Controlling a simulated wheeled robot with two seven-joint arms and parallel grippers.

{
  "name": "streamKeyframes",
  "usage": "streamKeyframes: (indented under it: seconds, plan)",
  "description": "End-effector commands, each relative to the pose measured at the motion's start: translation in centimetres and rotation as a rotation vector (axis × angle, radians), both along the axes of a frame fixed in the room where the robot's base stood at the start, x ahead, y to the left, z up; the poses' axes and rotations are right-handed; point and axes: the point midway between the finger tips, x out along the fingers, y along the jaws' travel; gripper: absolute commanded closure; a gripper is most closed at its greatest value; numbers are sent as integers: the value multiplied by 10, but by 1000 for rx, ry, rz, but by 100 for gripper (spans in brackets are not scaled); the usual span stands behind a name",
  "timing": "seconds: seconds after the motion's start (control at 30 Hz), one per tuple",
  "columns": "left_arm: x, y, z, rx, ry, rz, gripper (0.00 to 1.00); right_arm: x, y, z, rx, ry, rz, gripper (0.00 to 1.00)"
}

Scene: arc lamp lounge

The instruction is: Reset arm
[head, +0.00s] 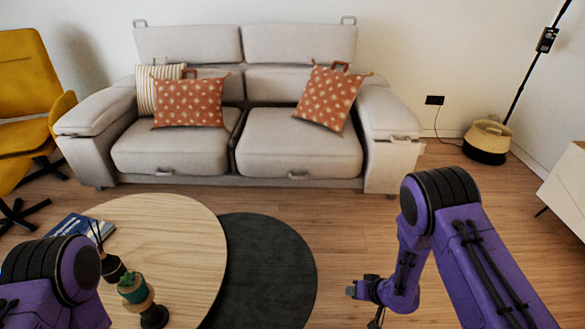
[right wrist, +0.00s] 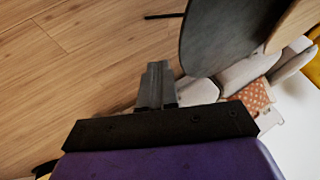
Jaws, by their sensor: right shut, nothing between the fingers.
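My right arm reaches in from the lower right of the head view, bent at a purple and black joint. My left arm shows only as a purple and black link at the lower left of the head view. The left gripper is out of the picture.
A round wooden table (head: 175,240) holds a book (head: 68,228), a reed diffuser (head: 112,268) and a small potted plant (head: 134,290). A grey sofa (head: 190,148) stands behind.

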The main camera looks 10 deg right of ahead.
Motion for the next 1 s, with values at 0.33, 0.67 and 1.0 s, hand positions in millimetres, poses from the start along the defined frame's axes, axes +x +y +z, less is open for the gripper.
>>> streamKeyframes:
  seconds: [0.33, 0.67, 1.0]
  plan:
    - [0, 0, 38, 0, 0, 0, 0, -115, -24, 25, -258, 18, -286, 100]
    - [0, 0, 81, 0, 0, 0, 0, -257, -32, 73, -454, 281, -438, 100]
    - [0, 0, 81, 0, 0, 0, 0, -258, -32, 72, -454, 282, -438, 100]
